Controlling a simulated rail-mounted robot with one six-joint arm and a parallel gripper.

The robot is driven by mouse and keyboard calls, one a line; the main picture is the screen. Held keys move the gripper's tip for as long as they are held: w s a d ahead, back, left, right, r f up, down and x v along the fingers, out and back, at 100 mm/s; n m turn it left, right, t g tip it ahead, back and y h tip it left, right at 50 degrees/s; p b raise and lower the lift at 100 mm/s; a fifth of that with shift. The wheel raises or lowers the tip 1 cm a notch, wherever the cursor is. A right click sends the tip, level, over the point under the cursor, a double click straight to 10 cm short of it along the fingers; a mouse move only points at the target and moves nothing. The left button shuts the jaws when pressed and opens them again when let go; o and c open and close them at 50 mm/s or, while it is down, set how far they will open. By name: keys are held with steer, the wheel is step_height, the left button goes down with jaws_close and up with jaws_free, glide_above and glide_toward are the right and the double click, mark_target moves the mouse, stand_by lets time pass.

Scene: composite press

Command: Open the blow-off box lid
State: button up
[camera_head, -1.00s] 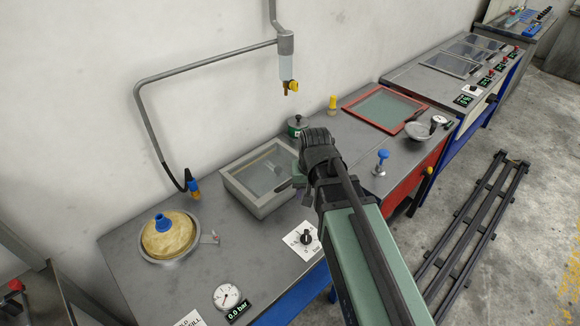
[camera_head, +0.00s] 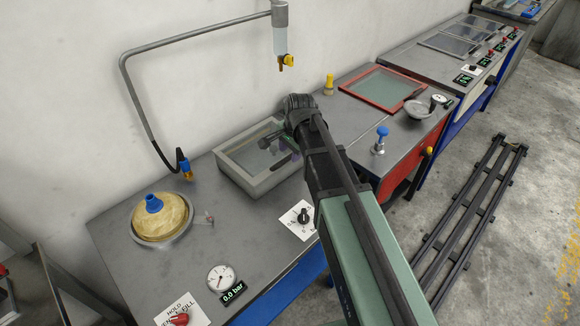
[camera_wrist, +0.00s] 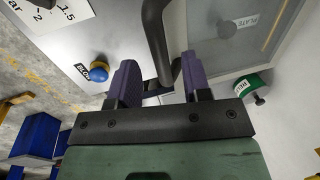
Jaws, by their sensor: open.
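The blow-off box (camera_head: 236,176) is a grey box with a glass lid (camera_head: 252,158), standing on the bench against the wall. The lid looks shut. The lid's glass also fills the upper right of the wrist view (camera_wrist: 262,32). A dark curved handle (camera_wrist: 156,32) runs down between my gripper's two purple fingers (camera_wrist: 160,78). The fingers are apart; I cannot tell whether either touches the handle. In the head view my gripper (camera_head: 283,148) is at the box's right side, partly hidden by my dark wrist.
A mould with a blue plug (camera_head: 153,204) sits at the front left. A knob on a white label (camera_head: 303,216) lies in front of the box. A red-framed panel (camera_head: 372,82) and a blue-topped post (camera_head: 380,138) are right.

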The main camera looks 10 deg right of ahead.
step_height(320, 180, down, 2)
steer(key=shift+w+a+f+b, duration=0.1)
steer(key=shift+w+b, duration=0.05)
steer(key=shift+b, duration=0.25)
jaws_close()
steer(key=shift+r, duration=0.2)
